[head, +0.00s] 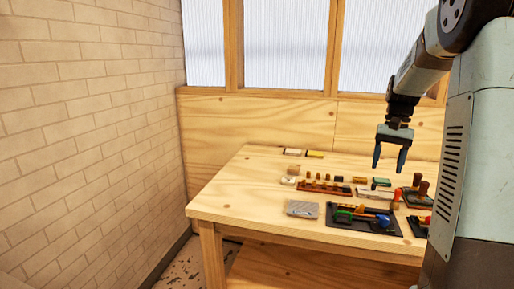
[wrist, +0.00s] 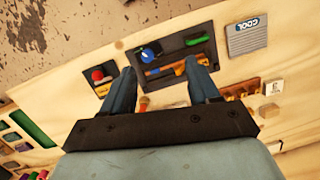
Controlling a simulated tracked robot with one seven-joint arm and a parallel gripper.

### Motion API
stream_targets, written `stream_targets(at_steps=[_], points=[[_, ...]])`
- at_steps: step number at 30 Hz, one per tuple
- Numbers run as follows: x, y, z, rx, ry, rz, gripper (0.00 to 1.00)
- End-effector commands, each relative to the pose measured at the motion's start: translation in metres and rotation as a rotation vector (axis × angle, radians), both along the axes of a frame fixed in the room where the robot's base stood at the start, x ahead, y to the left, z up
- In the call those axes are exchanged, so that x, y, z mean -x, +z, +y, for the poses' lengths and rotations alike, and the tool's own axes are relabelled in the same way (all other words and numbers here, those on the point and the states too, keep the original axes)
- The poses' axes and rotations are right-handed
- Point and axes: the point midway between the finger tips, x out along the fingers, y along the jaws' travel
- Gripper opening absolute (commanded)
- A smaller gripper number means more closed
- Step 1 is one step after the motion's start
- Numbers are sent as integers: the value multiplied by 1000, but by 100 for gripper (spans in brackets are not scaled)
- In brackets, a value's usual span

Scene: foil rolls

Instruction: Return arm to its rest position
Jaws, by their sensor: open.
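My gripper (head: 390,157) hangs from my arm above the right part of the wooden table (head: 235,205) in the head view. Its two blue fingers point down and stand apart, with nothing between them. In the wrist view my gripper (wrist: 163,82) is also open and empty. Past its fingertips lies a dark tray (wrist: 172,62) with coloured tools, on the table below. The fingers look clear of the tabletop and the things on it.
The dark tool tray (head: 335,233) and a grey block (head: 302,209) lie near the table's front edge. Behind them are a peg rack (head: 325,187) and several small items. A brick wall (head: 85,130) stands at the left. The table's left end is bare.

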Motion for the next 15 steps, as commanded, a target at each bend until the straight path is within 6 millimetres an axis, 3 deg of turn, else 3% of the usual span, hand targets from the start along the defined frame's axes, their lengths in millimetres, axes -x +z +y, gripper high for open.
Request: stream_targets(at_steps=[6, 15], points=[[40, 29, 36, 27, 68, -113, 60], [98, 53, 79, 70, 162, -263, 60]])
